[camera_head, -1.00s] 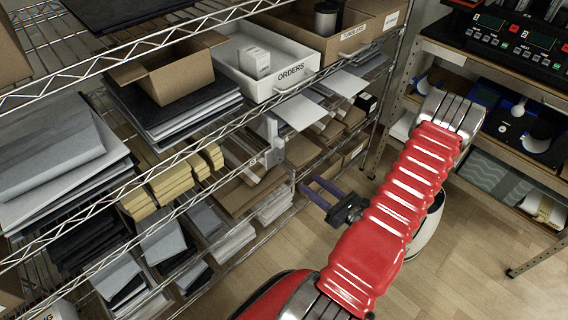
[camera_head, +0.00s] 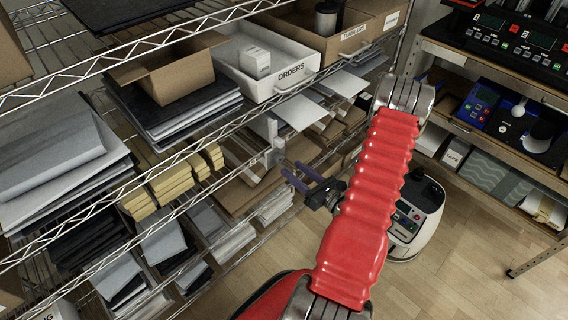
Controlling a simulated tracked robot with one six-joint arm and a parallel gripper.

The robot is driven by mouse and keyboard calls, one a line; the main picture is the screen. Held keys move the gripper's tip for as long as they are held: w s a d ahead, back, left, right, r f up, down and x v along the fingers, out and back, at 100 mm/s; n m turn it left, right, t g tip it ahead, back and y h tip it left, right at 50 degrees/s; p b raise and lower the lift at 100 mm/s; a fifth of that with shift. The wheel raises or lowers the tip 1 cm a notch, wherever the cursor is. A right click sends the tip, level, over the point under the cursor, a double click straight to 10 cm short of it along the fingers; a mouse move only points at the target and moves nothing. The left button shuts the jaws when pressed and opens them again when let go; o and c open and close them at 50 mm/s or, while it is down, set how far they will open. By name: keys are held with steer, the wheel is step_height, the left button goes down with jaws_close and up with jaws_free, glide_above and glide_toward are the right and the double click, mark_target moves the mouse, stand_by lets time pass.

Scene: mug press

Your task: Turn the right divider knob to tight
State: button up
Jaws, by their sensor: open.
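A pale upright divider piece (camera_head: 272,129) stands at the front edge of the middle shelf. A small light block (camera_head: 279,147), possibly its knob, shows at its lower right side. The knob's setting is too small to read. My gripper (camera_head: 290,168) is open, with its two dark fingers pointing left toward the shelf. The fingers are just below and slightly right of the block, apart from it in the picture. Nothing shows between them. Whether the fingers are level with the block in depth, I cannot tell.
The wire shelf edge (camera_head: 222,141) runs diagonally past the divider. A white ORDERS tray (camera_head: 288,88) sits above, and stacked paper and card fill the compartments below. A white rounded machine (camera_head: 415,220) stands on the floor right of my red arm.

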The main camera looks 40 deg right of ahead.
mark_target(281, 160)
steer(key=shift+w+a, duration=0.1)
steer(key=shift+w, duration=2.6)
steer(key=c, duration=1)
